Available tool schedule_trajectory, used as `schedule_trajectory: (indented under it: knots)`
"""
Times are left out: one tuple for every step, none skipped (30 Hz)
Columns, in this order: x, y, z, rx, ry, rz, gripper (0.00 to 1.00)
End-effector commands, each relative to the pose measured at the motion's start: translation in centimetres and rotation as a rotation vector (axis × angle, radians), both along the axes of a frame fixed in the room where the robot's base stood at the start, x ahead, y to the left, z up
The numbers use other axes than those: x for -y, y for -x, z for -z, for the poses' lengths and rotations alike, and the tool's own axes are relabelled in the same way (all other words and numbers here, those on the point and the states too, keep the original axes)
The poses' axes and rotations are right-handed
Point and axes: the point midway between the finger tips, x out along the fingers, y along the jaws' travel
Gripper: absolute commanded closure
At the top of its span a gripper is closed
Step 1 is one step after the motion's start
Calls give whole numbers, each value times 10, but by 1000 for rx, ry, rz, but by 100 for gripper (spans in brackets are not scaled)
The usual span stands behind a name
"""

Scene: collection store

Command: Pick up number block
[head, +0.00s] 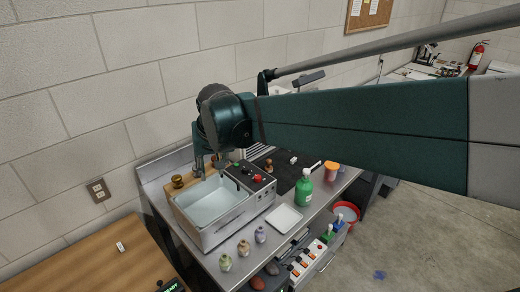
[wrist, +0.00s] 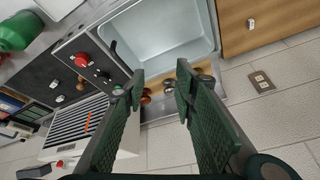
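A small white block (head: 121,247) with a dark mark lies on the wooden table at the lower left; it looks like a number block, but the mark is too small to read. It also shows in the wrist view (wrist: 251,23) at the top right. Another small pale piece (head: 293,160) lies on the dark surface behind the green bottle; I cannot tell what it is. My gripper (head: 207,168) points down near the back edge of the sink, apart from the white block. In the wrist view my gripper (wrist: 160,82) has its fingers apart with nothing held.
The sink basin (head: 178,208) stands on a metal counter, with a control panel (head: 257,179) beside it. A green bottle (head: 303,188), a white tray (head: 284,219) and several small jars (head: 243,248) stand on the counter. The wooden table (head: 75,262) is mostly clear. A wall is close behind.

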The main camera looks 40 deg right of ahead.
Motion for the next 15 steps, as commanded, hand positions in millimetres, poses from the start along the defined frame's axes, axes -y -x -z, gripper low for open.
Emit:
schedule_trajectory:
  knots:
    - [11, -7, -3, -8, -6, 23, 72]
    - [16, -10, -3, -13, -9, 35, 72]
    - [23, -14, -3, -19, -14, 51, 72]
    - [29, -17, -3, -23, -17, 63, 72]
    - [35, -20, -3, -27, -21, 75, 72]
    - [42, -24, -3, -34, -26, 91, 72]
    - [47, -27, -3, -39, -30, 104, 72]
    - [53, -30, -3, -43, -34, 117, 72]
    - [61, -34, -3, -48, -38, 134, 72]
    - [67, -37, -2, -53, -42, 145, 72]
    - [73, -40, -2, -57, -46, 157, 72]
    - [81, -43, -1, -64, -51, 174, 72]
    - [87, -46, 0, -68, -55, 187, 72]
    - [93, -48, 0, -72, -59, 199, 72]
    - [101, -52, 1, -77, -63, 215, 72]
